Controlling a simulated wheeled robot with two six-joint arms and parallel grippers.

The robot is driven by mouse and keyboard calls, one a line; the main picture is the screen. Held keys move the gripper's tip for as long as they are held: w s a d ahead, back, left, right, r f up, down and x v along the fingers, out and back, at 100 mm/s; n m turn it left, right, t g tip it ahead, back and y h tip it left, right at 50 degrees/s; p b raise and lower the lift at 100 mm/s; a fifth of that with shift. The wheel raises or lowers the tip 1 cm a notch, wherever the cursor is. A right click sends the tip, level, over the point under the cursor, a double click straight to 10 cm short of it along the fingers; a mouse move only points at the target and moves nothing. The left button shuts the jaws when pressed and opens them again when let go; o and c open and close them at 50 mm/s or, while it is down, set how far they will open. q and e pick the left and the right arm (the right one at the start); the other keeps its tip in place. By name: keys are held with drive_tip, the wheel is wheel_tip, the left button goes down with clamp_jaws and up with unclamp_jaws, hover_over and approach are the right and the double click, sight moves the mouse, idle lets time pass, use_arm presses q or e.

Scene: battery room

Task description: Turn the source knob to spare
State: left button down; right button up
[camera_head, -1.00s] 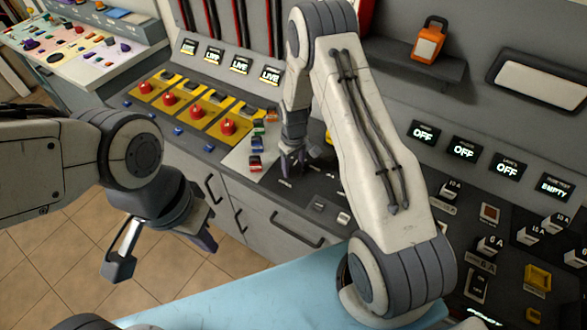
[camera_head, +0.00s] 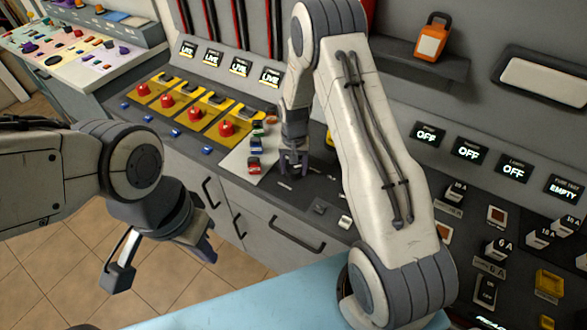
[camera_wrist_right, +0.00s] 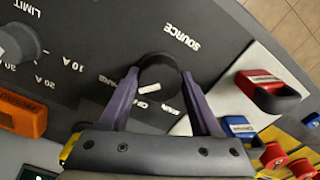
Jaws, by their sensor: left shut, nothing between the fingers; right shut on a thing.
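The source knob (camera_wrist_right: 160,75) is a round black knob with a white pointer mark, beside the printed word SOURCE in the right wrist view. The mark is on the side of the small position labels, close to the OFF label; its exact setting is hard to read. My right gripper (camera_head: 293,163) is down at the panel, and its purple fingers (camera_wrist_right: 160,78) are shut on the knob's two sides. In the head view the knob is hidden by the gripper. My left gripper (camera_head: 200,246) is shut and empty, over the floor in front of the cabinets.
A limit knob (camera_wrist_right: 15,43) and an orange block (camera_wrist_right: 22,114) are on one side of the source knob. A red-topped switch (camera_wrist_right: 268,88) and a blue one (camera_wrist_right: 238,126) are on the other. Red buttons (camera_head: 226,129) stand on yellow plates. An orange padlock (camera_head: 432,38) sits on a shelf.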

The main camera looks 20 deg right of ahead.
sight(294, 167)
drive_tip(key=shift+m, duration=0.5)
drive_tip(key=o, duration=1.4)
wheel_tip(294, 167, up, 10)
drive_tip(key=shift+f+b, duration=0.1)
drive_tip(key=shift+b, duration=1.05)
drive_tip(key=shift+r, duration=0.35)
